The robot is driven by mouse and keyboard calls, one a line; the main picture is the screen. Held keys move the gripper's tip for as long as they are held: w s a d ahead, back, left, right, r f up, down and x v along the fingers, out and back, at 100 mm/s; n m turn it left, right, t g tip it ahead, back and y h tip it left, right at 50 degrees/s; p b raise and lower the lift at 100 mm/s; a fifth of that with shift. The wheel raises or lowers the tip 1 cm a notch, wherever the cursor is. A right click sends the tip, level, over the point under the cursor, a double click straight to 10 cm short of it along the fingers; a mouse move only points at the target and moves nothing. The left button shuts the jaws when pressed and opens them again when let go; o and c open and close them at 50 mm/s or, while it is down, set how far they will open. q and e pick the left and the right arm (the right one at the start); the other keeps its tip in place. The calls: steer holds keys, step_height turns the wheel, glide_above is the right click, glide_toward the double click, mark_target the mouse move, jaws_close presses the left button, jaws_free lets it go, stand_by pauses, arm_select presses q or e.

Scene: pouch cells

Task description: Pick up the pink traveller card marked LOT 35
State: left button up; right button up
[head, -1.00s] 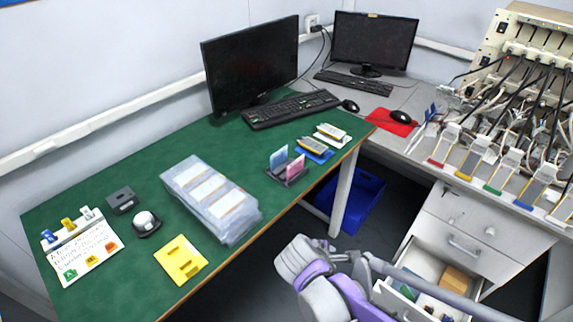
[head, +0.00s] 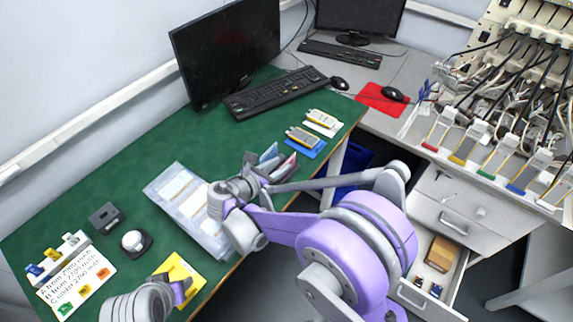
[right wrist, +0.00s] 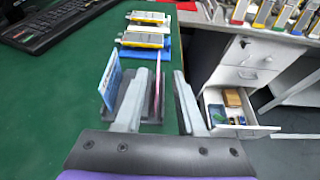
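The pink card (right wrist: 157,83) stands edge-on in a dark holder (right wrist: 150,113) on the green bench, seen in the right wrist view. A blue card (right wrist: 110,80) stands to its left in the same holder. The pink card also shows in the head view (head: 285,167), partly hidden by my right arm. My right gripper (right wrist: 160,80) is open, with one finger on each side of the pink card. The lot marking cannot be read. Part of my left arm shows at the bottom left of the head view; its finger state cannot be made out.
A stack of clear trays (head: 172,190) lies left of my right gripper. Yellow pouch-cell items (head: 303,137) lie on cards behind the holder. A keyboard (head: 275,93) and monitor (head: 228,50) stand farther back. An open drawer (head: 440,258) is at right.

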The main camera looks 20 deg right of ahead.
mark_target(290, 158)
steer(key=x, duration=0.6)
steer(key=shift+w+f+p, duration=0.1)
steer(key=shift+w+p, duration=0.15)
steer(key=shift+p, duration=0.15)
jaws_close()
steer(key=shift+s, duration=0.1)
